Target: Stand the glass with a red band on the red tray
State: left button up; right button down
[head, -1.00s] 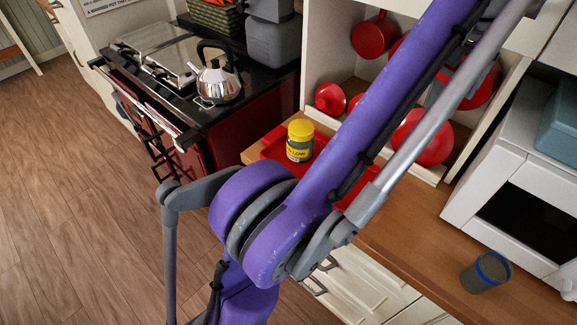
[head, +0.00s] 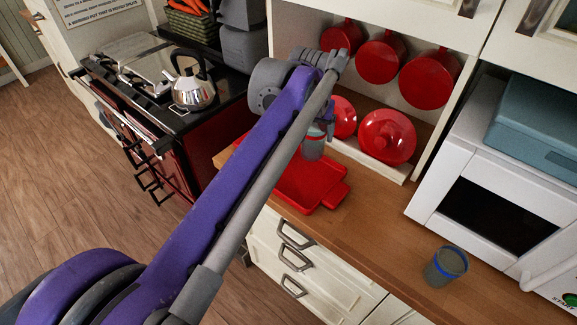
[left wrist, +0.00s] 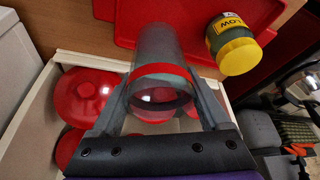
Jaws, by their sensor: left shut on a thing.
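The glass with a red band (head: 313,149) is held by my left gripper (head: 322,129), which is shut on it. In the left wrist view the clear, greyish glass (left wrist: 156,50) shows between the two fingers, with the red band near its rim. The red tray (head: 312,192) lies on the wooden counter, partly hidden by my left arm; it also shows in the left wrist view (left wrist: 190,10). The glass appears over the tray's back part, roughly upright. I cannot tell whether its base touches the tray. My right gripper is not in view.
A yellow-lidded jar (left wrist: 236,45) stands close beside the glass at the tray; my arm hides it in the head view. Red pans (head: 378,60) and lids (head: 387,136) are behind. A blue-banded glass (head: 445,267) stands at right near the white microwave (head: 480,180).

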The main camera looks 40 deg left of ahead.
pick_arm(q)
notch_tip(320, 180, down, 10)
jog(key=shift+f+b, duration=0.2)
jog(key=shift+b, duration=0.2)
jog(key=shift+f, duration=0.15)
jog(key=o, duration=1.5)
